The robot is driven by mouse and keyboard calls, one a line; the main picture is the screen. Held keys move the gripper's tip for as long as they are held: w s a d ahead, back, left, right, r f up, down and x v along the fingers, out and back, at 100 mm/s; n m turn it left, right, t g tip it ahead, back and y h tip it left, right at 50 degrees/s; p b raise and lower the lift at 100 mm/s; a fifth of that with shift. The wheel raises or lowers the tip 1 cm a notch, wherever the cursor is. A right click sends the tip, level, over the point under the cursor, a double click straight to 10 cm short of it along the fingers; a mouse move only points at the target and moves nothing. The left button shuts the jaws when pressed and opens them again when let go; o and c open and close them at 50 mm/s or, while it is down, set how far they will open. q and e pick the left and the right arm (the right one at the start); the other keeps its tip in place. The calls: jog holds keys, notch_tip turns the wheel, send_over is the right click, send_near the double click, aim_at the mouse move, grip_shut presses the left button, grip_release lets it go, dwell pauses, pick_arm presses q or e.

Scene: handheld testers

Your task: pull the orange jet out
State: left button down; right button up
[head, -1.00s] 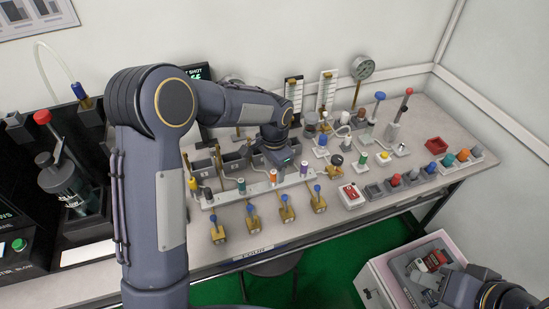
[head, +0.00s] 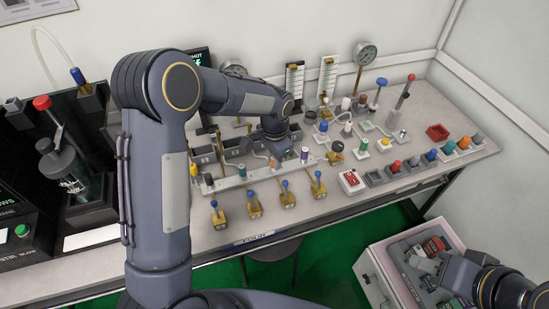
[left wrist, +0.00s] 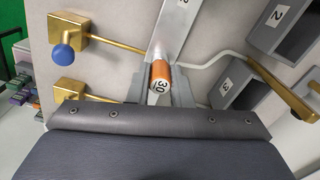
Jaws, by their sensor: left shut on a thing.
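The orange jet (left wrist: 160,74), with a white end marked 30, shows in the left wrist view. It stands between the fingers of my left gripper (left wrist: 160,92), which is shut on it. In the head view my left gripper (head: 277,156) is at the pale rail (head: 222,185), and its hand largely hides the orange jet. A green jet (head: 240,171) and a purple jet (head: 304,154) stand on the rail to either side. My right gripper (head: 432,266) is at the lower right, over an open case; its fingers are unclear.
Several brass valves with blue knobs (head: 285,199) line the bench front. Grey numbered bins (left wrist: 285,35) stand behind the rail. A red-handled device (head: 62,150) stands left. The open case (head: 380,258) is below the bench at right.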

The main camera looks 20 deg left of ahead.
pick_arm(q)
jog(key=shift+r, duration=0.15)
jog(key=shift+r+p, duration=1.9)
jog(key=shift+r, duration=0.55)
